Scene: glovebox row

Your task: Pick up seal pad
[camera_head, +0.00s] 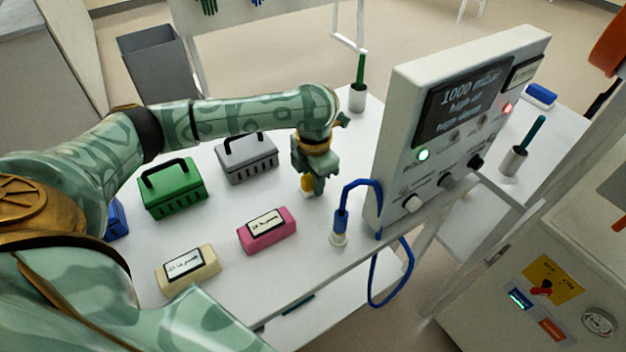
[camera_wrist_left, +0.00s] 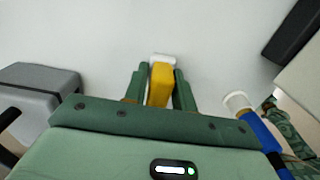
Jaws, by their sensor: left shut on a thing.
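The seal pad appears to be the small yellow piece (camera_head: 307,185) with a white end, below my left gripper (camera_head: 313,187) in the head view. In the left wrist view the yellow piece (camera_wrist_left: 160,84) sits between the two green fingers of my left gripper (camera_wrist_left: 159,88), which are shut on it. Its white end (camera_wrist_left: 163,57) sticks out past the fingertips. I cannot tell whether it touches the white table (camera_head: 210,222). The fingers hide its sides. My right gripper is not in view.
A grey box (camera_head: 247,158) and a green box (camera_head: 173,190) stand left of the gripper. A pink block (camera_head: 267,236) and a cream block (camera_head: 180,274) lie nearer. To the right are a blue-handled probe (camera_head: 340,222) with a cable and a tall control panel (camera_head: 400,125).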

